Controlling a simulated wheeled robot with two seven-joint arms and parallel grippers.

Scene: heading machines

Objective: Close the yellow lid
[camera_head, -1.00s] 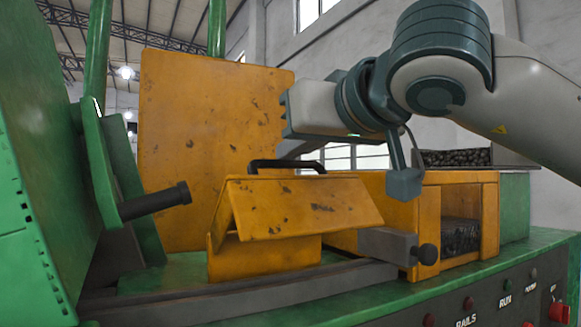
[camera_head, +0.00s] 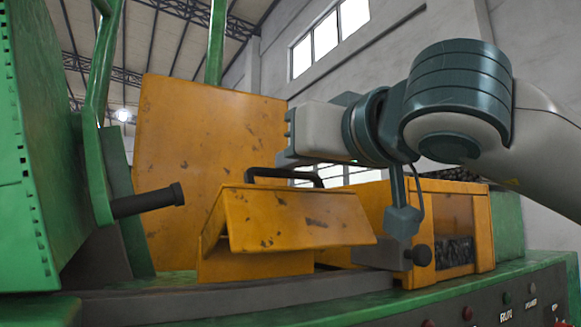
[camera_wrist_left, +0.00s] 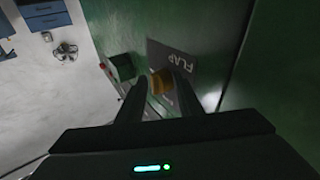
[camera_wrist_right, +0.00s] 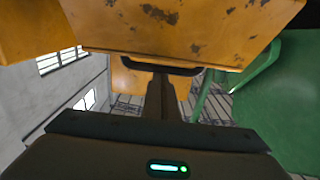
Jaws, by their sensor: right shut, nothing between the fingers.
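The yellow lid (camera_head: 300,218) is a rust-spotted bent plate with a black handle (camera_head: 285,175) on top, sitting tilted on the machine in the head view. A taller yellow plate (camera_head: 205,140) stands upright behind it. In the right wrist view the lid (camera_wrist_right: 180,25) fills the top, with its handle (camera_wrist_right: 150,66) below. My right gripper (camera_wrist_right: 161,80) is shut and empty, its fingertips close to the handle; contact cannot be told. In the head view its fingers are hidden. My left gripper (camera_wrist_left: 160,78) is open around a small yellow knob (camera_wrist_left: 161,82) beside a FLAP label.
A yellow open-fronted box (camera_head: 450,235) with dark parts inside stands right of the lid. A green post and a dark rod (camera_head: 148,201) stand at left. A grey rail (camera_head: 240,305) runs in front, above a panel of buttons (camera_head: 507,299).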

